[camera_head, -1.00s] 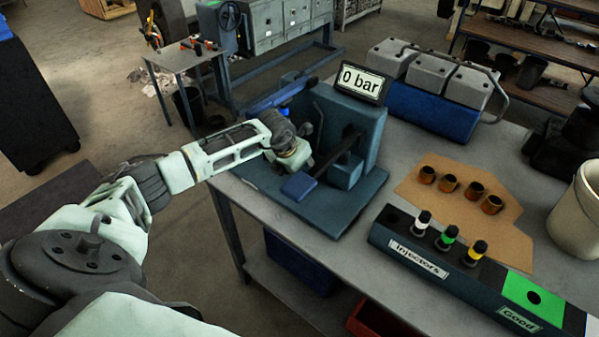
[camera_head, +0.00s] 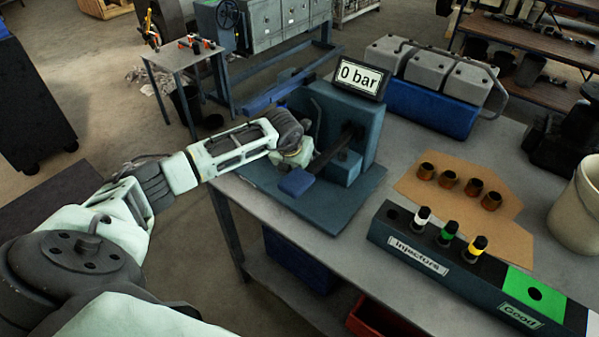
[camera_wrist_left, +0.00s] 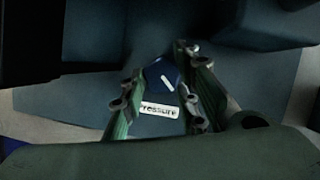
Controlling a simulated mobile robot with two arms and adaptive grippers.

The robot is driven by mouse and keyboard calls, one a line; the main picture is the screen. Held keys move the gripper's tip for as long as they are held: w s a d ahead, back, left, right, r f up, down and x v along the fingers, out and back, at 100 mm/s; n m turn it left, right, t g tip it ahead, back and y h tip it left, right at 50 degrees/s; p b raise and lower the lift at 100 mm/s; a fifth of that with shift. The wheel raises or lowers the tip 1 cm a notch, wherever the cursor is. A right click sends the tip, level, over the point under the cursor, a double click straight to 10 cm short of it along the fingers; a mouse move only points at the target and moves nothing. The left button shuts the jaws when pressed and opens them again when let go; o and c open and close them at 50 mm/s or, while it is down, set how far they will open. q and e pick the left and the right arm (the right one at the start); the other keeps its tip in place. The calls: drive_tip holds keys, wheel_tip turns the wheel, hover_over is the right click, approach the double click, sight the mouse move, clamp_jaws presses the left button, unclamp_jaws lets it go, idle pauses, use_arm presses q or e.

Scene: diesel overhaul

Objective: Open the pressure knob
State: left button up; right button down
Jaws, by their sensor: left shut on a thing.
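The pressure knob (camera_wrist_left: 163,76) is a small dark blue knob with a white line mark, seen in the left wrist view just above a white "Pressure" label (camera_wrist_left: 160,110). My left gripper (camera_wrist_left: 164,62) has one finger on each side of the knob and is shut on it. The white line slants down to the right. The display (camera_head: 360,78) on the stand reads "0 bar". My right gripper is not in view.
A black injector rack (camera_head: 408,252) and a cardboard sheet (camera_head: 420,192) with several brown cups lie to the right on the table.

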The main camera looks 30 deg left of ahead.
use_arm(q)
drive_tip(key=shift+a+r, duration=0.15)
drive_tip(key=shift+a, duration=0.15)
drive_tip(key=o, duration=1)
drive_tip(key=shift+a+n, duration=0.1)
drive_tip(key=shift+n, duration=0.2)
drive_tip(key=v, duration=1.2)
drive_tip(key=shift+d, duration=0.3)
